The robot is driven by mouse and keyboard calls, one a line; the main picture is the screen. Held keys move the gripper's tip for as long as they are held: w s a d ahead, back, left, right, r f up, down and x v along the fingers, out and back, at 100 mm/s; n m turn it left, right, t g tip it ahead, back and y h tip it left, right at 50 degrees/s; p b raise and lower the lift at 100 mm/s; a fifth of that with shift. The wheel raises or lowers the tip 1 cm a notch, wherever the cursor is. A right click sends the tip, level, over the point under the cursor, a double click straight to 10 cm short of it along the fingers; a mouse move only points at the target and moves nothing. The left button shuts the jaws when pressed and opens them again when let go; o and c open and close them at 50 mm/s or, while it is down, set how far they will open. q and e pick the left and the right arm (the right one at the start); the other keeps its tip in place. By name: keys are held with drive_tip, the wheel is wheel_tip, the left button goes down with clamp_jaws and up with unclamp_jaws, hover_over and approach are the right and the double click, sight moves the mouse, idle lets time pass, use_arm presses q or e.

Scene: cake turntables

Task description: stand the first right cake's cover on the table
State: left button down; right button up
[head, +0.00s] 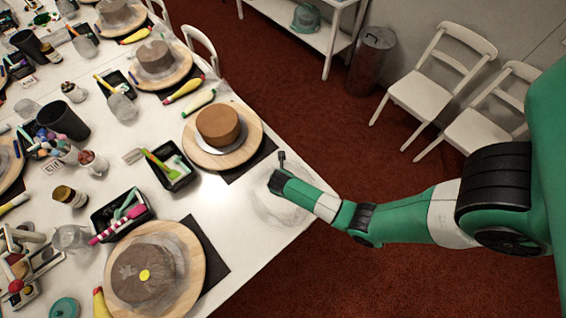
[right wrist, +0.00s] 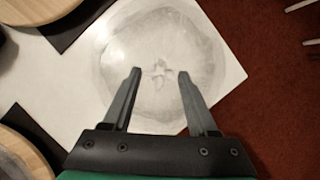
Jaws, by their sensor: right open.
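The clear cover (head: 268,208) is on the white table near its corner, partly hidden behind my right arm. In the right wrist view the cover (right wrist: 125,45) shows from above as a round, see-through dome with a small knob (right wrist: 160,68) at its middle. My right gripper (head: 280,170) is open and over the cover. In the right wrist view its fingertips (right wrist: 159,74) are apart, one on each side of the knob, with nothing gripped. A bare brown cake (head: 218,123) stands on a wooden turntable (head: 245,150) beyond the cover. My left gripper is not in view.
A covered cake (head: 145,272) on a turntable stands at the front, and another (head: 155,57) farther back. Black trays of tools (head: 120,215) and cups crowd the table's left part. The table corner (right wrist: 240,72) lies close to the cover. White chairs (head: 430,85) stand off the table.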

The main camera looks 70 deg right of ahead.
drive_tip(key=p+v, duration=0.2)
drive_tip(key=v, duration=0.7)
drive_tip(key=shift+r, duration=0.15)
drive_tip(key=shift+a, duration=0.1)
